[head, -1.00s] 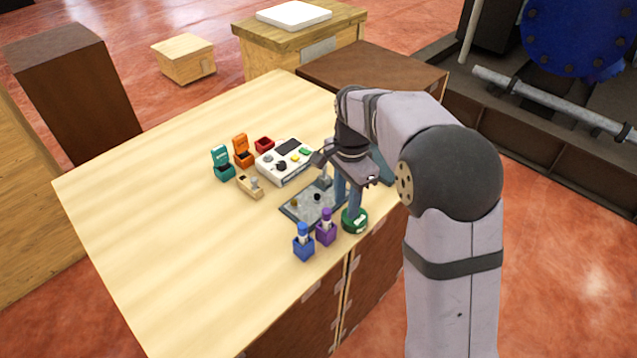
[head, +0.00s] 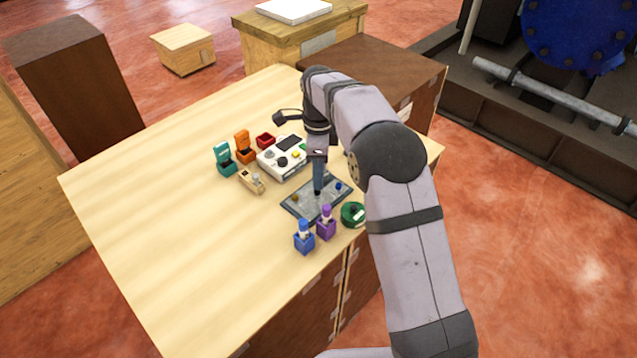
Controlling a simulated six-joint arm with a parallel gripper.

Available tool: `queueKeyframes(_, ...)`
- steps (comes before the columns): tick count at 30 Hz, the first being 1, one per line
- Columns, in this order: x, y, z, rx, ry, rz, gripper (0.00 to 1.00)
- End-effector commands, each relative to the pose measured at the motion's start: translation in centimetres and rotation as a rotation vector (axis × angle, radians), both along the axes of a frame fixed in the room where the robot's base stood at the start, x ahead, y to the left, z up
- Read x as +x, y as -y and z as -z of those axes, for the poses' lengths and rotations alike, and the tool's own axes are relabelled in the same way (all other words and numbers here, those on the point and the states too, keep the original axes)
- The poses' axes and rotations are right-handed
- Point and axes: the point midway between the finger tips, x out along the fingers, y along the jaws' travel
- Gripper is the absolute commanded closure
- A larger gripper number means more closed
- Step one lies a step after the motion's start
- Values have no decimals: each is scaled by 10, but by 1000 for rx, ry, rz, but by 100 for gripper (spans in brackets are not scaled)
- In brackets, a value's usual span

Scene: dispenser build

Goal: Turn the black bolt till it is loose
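A grey plate (head: 303,209) lies on the wooden table. A brass-coloured bolt (head: 296,198) shows near its left side and a blue bolt (head: 338,186) near its right side. The black bolt (head: 317,192) is near the plate's middle, right at the tip of my gripper. My gripper (head: 318,188) points straight down over the plate with its fingertips at the black bolt. From this view the fingers look like one narrow shape, and I cannot tell whether they are closed on the bolt.
A white device (head: 272,163) with knobs stands behind the plate. A green round item (head: 352,214) sits to its right. Blue (head: 304,243) and purple (head: 326,229) holders stand in front. Teal (head: 224,160) and orange (head: 245,150) boxes stand back left. The table's left side is clear.

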Motion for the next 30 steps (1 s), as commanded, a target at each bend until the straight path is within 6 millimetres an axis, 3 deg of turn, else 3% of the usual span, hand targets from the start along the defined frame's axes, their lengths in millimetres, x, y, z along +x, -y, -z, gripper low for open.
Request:
queueKeyframes(12,0,0,45,0,-1,-1,68)
queueKeyframes(23,0,0,50,0,1,-1,68)
queueKeyframes(27,0,0,50,0,1,-1,99)
queueKeyframes(30,0,0,50,0,0,-1,100)
